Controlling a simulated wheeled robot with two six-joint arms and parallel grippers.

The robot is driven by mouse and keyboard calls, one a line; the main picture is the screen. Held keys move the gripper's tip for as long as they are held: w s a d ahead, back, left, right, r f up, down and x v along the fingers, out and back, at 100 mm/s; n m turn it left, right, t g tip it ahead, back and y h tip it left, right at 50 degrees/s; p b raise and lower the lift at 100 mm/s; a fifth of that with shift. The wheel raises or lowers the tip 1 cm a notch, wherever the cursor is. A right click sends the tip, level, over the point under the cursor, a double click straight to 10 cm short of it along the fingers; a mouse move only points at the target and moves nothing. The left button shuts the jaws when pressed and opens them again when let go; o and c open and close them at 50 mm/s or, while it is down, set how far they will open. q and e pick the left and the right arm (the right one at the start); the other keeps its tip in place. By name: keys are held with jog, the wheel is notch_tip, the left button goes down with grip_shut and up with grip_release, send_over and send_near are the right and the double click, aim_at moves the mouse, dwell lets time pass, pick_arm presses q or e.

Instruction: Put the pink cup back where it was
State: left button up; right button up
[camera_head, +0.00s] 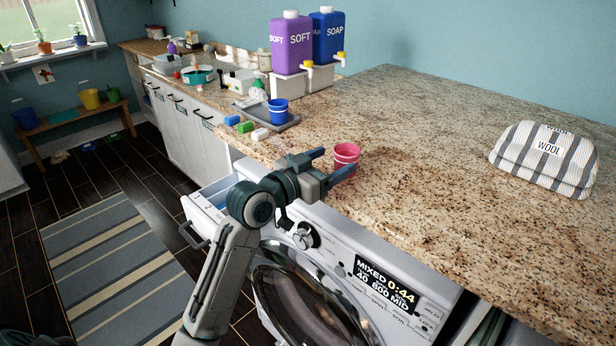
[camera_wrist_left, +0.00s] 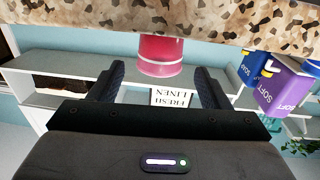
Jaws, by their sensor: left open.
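The pink cup (camera_head: 346,156) stands upright on the granite counter (camera_head: 430,130), near its front edge above the washing machine. My left gripper (camera_head: 329,164) is open at the cup's near left side, with its fingers pointing toward it. In the left wrist view, which shows the scene upside down, the pink cup (camera_wrist_left: 160,52) lies ahead, between the lines of the two open fingers (camera_wrist_left: 160,72). I cannot tell whether a finger touches it. My right gripper is not in view.
A blue cup (camera_head: 277,110) stands on a grey tray (camera_head: 285,122) farther back, with small coloured blocks (camera_head: 245,127) beside it. Purple SOFT (camera_head: 291,45) and blue SOAP (camera_head: 327,40) dispensers stand behind. A striped WOOL bag (camera_head: 545,160) lies right. The counter between is clear. A drawer (camera_head: 208,205) is open below.

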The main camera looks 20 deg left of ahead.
pick_arm(q)
jog(key=b+v, duration=0.1)
jog(key=v, duration=0.6)
jog(key=shift+s, duration=0.3)
jog(key=shift+a, duration=0.15)
